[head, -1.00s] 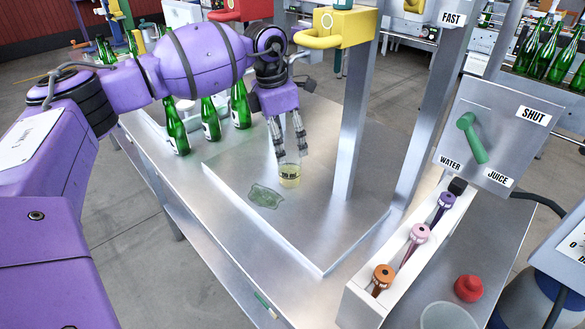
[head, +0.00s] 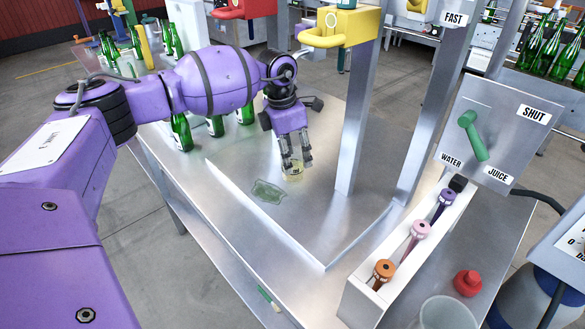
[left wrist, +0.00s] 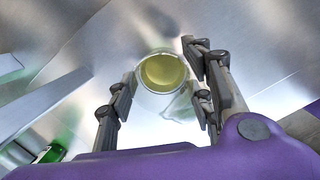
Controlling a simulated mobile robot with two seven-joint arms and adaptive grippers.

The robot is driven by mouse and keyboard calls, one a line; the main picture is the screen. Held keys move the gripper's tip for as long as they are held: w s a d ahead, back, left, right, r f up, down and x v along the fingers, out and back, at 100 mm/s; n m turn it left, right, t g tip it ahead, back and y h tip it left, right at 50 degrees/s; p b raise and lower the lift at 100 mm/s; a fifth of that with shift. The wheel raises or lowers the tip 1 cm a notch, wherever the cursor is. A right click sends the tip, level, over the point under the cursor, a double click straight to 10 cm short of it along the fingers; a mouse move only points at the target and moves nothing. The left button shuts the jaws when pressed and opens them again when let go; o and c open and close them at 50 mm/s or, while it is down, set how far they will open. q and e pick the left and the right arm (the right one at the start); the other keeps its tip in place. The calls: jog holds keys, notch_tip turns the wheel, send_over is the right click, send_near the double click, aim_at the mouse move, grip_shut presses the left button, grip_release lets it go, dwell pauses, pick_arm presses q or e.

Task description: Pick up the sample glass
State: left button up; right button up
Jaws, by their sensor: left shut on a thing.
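The sample glass (head: 293,176) is a small clear cup with yellow liquid and a label. It is upright at the metal tray (head: 325,222), and I cannot tell whether its base touches the surface. My left gripper (head: 294,167) comes down from above and is shut on the glass, its fingers hiding part of the sides and label. The left wrist view shows the glass (left wrist: 163,73) from above, between the fingers (left wrist: 160,98). My right gripper is not in view.
A green puddle-like patch (head: 268,191) lies left of the glass. Green bottles (head: 181,132) stand behind on the left. A metal post (head: 357,130) and yellow tap (head: 338,25) rise close on the right. The tray's front is clear.

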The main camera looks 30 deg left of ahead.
pick_arm(q)
jog(key=c, duration=0.4)
jog(key=shift+r, duration=0.15)
jog(key=shift+s+d+r+b, duration=0.1)
jog(key=shift+s+d+r, duration=0.55)
jog(key=shift+s+r, duration=1.5)
jog(key=shift+s+d+r+b, duration=0.1)
jog(key=shift+s+d+r, duration=0.55)
jog(key=shift+s+r, duration=1.55)
jog(key=shift+s+d+r+b, duration=0.1)
jog(key=shift+s+d+r, duration=0.55)
jog(key=shift+s+r, duration=1.5)
jog(key=shift+s+f, duration=0.15)
jog(key=shift+s, duration=0.05)
